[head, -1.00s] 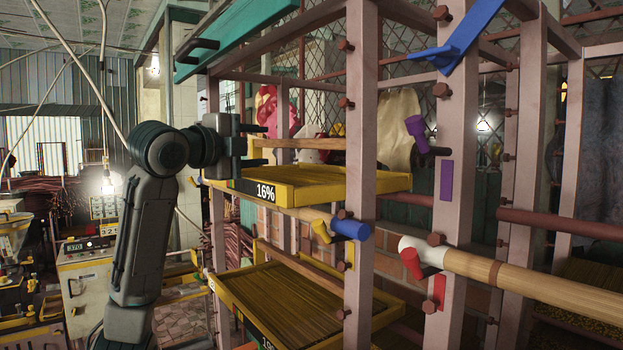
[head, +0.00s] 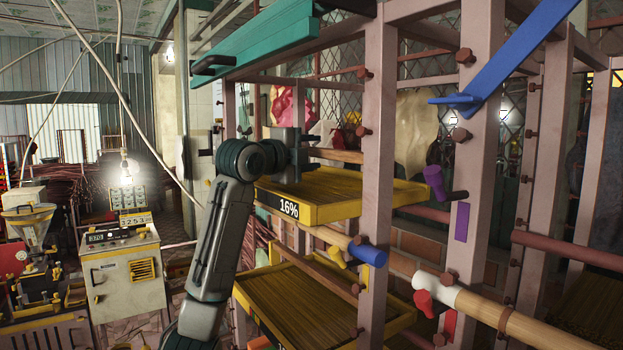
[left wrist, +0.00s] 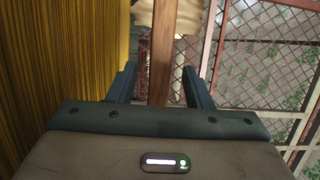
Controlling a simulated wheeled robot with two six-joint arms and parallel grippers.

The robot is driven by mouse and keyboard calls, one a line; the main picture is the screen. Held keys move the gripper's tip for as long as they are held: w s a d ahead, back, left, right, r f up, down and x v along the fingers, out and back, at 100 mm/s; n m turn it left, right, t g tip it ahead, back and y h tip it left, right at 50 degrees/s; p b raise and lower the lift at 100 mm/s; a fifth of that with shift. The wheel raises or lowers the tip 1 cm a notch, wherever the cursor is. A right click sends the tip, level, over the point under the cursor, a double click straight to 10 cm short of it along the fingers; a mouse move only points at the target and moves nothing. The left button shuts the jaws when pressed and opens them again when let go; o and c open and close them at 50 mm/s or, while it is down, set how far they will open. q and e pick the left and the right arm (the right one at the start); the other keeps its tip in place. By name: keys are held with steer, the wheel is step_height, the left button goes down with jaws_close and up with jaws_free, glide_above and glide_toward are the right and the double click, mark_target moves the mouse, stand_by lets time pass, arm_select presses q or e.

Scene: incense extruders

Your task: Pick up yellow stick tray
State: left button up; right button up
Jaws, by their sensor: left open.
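The upper yellow stick tray (head: 385,203), with a "16%" label on its front, rests on a rack shelf in the head view. A similar lower tray (head: 268,322) sits below it. My left gripper (head: 315,155) is open above the front left part of the upper tray, fingers pointing right. In the left wrist view its two fingers (left wrist: 160,88) are apart, with a brown wooden bar (left wrist: 163,50) seen between them. Yellow sticks (left wrist: 70,60) fill the left side there. I cannot tell whether the fingers touch anything. My right gripper is not in view.
Pinkish rack posts (head: 375,130) stand close around the trays. A teal beam (head: 265,45) is above the gripper. A blue-ended rod (head: 365,252) and a white-ended wooden roller (head: 440,293) stick out at the front. A control cabinet (head: 125,275) stands at left.

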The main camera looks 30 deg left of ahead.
mark_target(312, 184)
arm_select(q)
steer(key=shift+w+d, duration=0.1)
steer(key=shift+w, duration=0.25)
steer(key=shift+s, duration=0.1)
jaws_close()
steer(key=shift+r, duration=0.8)
steer(key=s+a+r+b, duration=0.1)
steer(key=s+a+b, duration=0.2)
steer(key=s, duration=0.5)
steer(key=s+a+b, duration=0.3)
steer(key=s+a, duration=0.1)
steer(key=s, duration=0.4)
steer(key=shift+s+r, duration=0.3)
steer(key=shift+r, duration=0.1)
